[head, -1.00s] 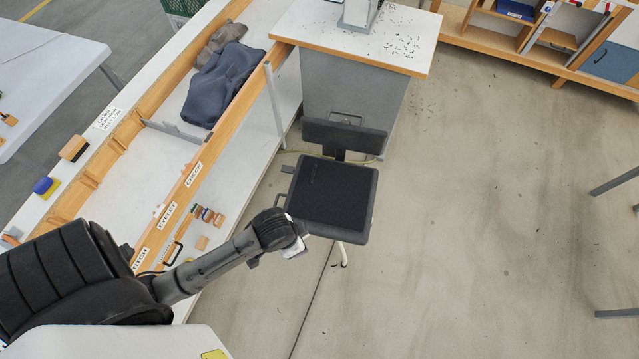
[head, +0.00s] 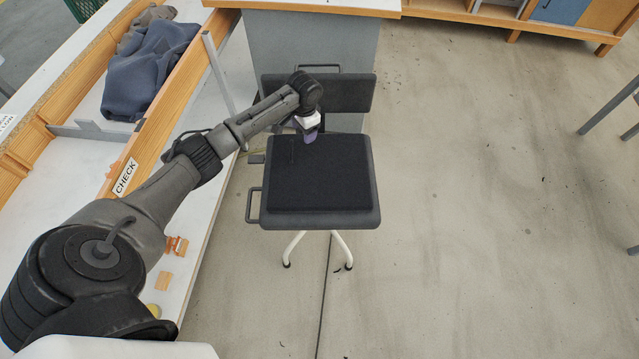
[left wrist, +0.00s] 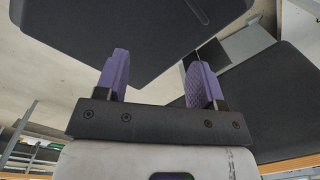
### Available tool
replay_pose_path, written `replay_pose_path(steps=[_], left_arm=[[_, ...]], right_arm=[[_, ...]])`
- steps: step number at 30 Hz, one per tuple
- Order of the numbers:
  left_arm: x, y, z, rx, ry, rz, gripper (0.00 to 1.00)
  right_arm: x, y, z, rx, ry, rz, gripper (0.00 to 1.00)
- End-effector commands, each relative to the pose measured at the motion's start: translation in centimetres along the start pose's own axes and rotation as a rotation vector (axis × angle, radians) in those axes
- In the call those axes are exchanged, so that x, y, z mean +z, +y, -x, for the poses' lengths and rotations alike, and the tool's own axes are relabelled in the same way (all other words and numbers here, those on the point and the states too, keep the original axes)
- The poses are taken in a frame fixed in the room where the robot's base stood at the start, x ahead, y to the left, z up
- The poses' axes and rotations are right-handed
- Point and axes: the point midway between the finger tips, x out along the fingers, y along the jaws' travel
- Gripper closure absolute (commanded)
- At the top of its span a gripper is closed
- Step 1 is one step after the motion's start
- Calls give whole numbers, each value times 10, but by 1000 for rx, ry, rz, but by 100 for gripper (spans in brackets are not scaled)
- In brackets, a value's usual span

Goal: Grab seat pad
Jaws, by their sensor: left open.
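The seat pad (head: 320,180) is a flat black square lying on the seat of a chair. My left gripper (head: 310,137) is over the pad's back edge, close to the backrest (head: 347,93), with its fingers pointing down. In the left wrist view, the two purple fingers of the left gripper (left wrist: 158,78) stand apart with nothing between them. I cannot tell whether the fingers touch the pad. My right gripper is not in view.
The chair has a side handle (head: 252,206) and white legs (head: 340,245). A grey cabinet (head: 310,45) stands behind it. A wooden-edged bench (head: 150,150) with dark cloth (head: 150,70) runs along the left. The floor (head: 480,200) to the right is clear.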

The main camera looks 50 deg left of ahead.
Motion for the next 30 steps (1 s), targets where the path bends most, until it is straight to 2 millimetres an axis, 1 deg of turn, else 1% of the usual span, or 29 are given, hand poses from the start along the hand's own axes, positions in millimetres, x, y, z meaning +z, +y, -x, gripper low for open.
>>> replay_pose_path(steps=[1,3,7,9,12,14,16,24,27,30], left_arm=[[-3,-18,-15,3,3,36,37],[-5,-37,-16,15,6,75,37],[-5,-64,-15,36,13,133,37],[-4,-73,-14,45,18,155,37],[-3,-82,-14,53,21,175,37],[-3,-84,-18,57,22,183,37],[-3,-86,-27,59,22,187,37],[-4,-83,-73,60,22,188,37],[-5,-82,-85,60,22,187,37],[-5,-82,-93,60,23,187,37]], right_arm=[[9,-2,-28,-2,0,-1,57],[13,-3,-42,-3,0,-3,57],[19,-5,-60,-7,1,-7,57],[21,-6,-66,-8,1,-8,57],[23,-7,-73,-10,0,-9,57],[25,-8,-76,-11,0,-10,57],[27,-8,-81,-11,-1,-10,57],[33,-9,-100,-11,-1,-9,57],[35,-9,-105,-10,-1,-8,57],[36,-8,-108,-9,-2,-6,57]])
